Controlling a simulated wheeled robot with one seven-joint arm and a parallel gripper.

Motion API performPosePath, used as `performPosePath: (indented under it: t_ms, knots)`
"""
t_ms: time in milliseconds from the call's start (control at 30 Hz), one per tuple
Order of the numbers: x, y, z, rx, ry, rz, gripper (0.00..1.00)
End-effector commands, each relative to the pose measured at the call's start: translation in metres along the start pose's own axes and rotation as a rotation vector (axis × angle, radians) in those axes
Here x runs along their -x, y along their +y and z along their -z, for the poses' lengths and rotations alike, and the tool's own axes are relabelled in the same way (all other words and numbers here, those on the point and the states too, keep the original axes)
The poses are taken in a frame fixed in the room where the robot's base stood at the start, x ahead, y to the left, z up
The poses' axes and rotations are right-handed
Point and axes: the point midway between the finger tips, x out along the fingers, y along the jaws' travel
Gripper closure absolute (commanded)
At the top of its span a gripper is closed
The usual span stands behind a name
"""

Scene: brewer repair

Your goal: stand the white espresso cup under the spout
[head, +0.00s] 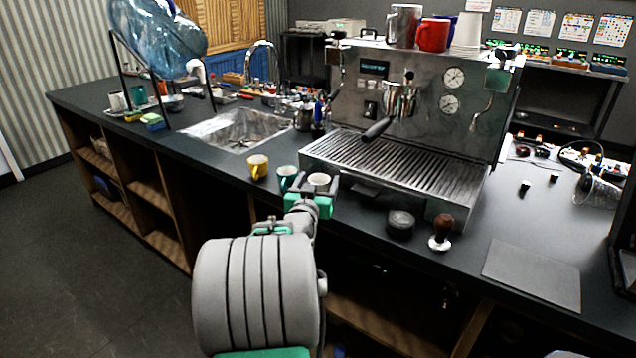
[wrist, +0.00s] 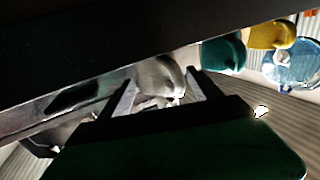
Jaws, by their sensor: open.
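The white espresso cup (head: 319,180) stands on the dark counter in front of the machine's drip tray (head: 385,160). In the wrist view the white cup (wrist: 158,75) shows between my two fingers. My gripper (head: 317,187) is open, with a finger on either side of the cup. Whether either finger touches it cannot be told. The spout area is under the portafilter (head: 400,98) on the espresso machine (head: 430,90); the spout itself is too small to make out. The grate beneath it is bare.
A teal cup (head: 286,178) stands just left of the white cup, and a yellow cup (head: 258,167) beyond it. The portafilter handle (head: 378,130) juts out over the tray. A dark round container (head: 400,224) and a tamper (head: 440,234) stand in front of the machine.

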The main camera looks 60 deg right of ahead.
Motion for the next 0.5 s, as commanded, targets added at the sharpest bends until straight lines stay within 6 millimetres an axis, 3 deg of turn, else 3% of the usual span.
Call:
performPosePath:
  t_ms: [200, 367, 500]
  knots:
    - [0.001, 0.000, 0.006, 0.000, 0.000, 0.000, 0.27]
    - [0.034, -0.001, 0.003, 0.000, 0.002, 0.004, 0.27]
    - [0.073, -0.002, 0.003, 0.000, 0.003, 0.005, 0.27]
